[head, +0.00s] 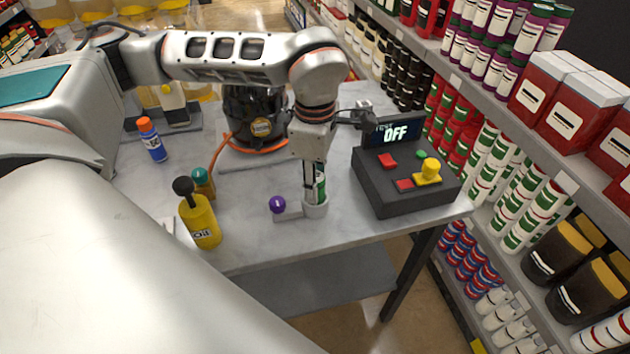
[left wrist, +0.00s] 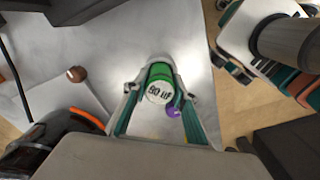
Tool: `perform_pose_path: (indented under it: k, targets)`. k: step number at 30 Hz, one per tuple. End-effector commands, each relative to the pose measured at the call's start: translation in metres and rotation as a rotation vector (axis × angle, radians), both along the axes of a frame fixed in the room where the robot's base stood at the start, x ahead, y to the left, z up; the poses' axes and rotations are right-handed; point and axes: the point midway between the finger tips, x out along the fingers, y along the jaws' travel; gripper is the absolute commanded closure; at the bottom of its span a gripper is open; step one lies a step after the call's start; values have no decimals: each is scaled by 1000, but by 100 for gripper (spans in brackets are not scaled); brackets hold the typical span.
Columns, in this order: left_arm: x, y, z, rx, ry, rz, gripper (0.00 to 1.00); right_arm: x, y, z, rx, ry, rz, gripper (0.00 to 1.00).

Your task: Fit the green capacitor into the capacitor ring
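The green capacitor (head: 321,188) stands about upright at the capacitor ring (head: 316,209), a light grey cup on the table. The cup hides its lower end, so how deep it sits cannot be told. A grey bar runs left from the ring to a purple ball (head: 278,204). My left gripper (head: 314,183) points down, with its fingers on either side of the capacitor and apparently shut on it. In the left wrist view the capacitor's white "50 uF" end (left wrist: 159,92) faces me between the fingers, with the purple ball (left wrist: 172,110) just right of it. My right gripper is not in view.
A dark control box (head: 400,178) with an "OFF" display stands right of the ring. A yellow bottle (head: 201,220), an amber bottle (head: 203,181) and a blue bottle (head: 153,143) stand at left. The black pump (head: 255,112) is behind. The table's front edge is close.

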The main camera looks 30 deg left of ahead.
Motion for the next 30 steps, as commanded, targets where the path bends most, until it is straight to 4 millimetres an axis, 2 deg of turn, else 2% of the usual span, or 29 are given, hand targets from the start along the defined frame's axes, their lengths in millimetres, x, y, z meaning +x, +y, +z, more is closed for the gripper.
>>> perform_pose_path:
  k: [1,2,11,16,20,30]
  targets:
    - [0,0,-1,0,1,0,63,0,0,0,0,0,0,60]
    - [0,0,-1,0,1,0,57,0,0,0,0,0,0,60]
    - [0,0,0,0,1,0,57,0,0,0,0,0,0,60]
    - [1,0,10,0,-1,0,57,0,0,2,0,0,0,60]
    - [1,0,30,0,-4,0,57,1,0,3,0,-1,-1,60]
    - [0,0,98,0,-3,0,57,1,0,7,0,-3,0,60]
